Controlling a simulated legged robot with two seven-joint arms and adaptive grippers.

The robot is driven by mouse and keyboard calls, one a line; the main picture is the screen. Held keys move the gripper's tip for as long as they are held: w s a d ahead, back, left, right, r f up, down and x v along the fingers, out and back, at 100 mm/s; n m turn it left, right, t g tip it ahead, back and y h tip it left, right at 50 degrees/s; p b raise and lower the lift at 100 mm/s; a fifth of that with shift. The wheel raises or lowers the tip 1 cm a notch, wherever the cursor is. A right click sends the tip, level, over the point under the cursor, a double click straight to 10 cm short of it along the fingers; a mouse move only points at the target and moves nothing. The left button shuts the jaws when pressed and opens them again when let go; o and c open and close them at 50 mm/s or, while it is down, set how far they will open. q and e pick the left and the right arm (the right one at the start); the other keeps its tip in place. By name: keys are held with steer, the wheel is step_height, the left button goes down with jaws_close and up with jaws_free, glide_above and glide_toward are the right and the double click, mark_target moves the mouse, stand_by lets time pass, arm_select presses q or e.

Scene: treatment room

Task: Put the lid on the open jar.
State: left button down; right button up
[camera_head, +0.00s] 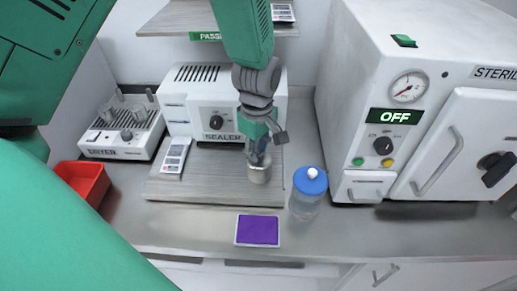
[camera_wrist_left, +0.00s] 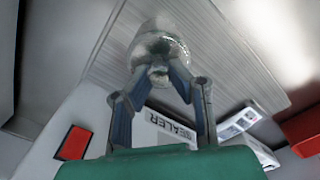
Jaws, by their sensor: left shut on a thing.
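My left gripper (camera_head: 260,155) points down over the grey board in front of the sealer. It is shut on the small knob of a shiny silver lid (camera_wrist_left: 158,48). In the head view, a short pale, silvery cylinder (camera_head: 259,173) shows just under the fingertips. I cannot tell how much of it is lid and how much is jar, or whether the lid touches a jar rim. A clear jar (camera_head: 304,207) with a blue lid (camera_head: 310,181) and white knob stands to the right, closed. My right gripper is not in view.
The sealer (camera_head: 222,118) stands behind the board (camera_head: 215,192), with a grey handset (camera_head: 174,157) on it. A dryer (camera_head: 122,133) and red bin (camera_head: 83,179) are left; a large sterilizer (camera_head: 385,110) is right. A purple pad (camera_head: 258,230) lies in front.

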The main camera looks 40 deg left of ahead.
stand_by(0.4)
arm_select(q)
steer(key=c, duration=1.4)
jaws_free()
steer(key=o, duration=0.5)
steer(key=shift+r+p, duration=2.6)
steer(key=shift+p, duration=0.05)
steer(key=shift+r+p, duration=0.6)
steer(key=shift+r, duration=0.3)
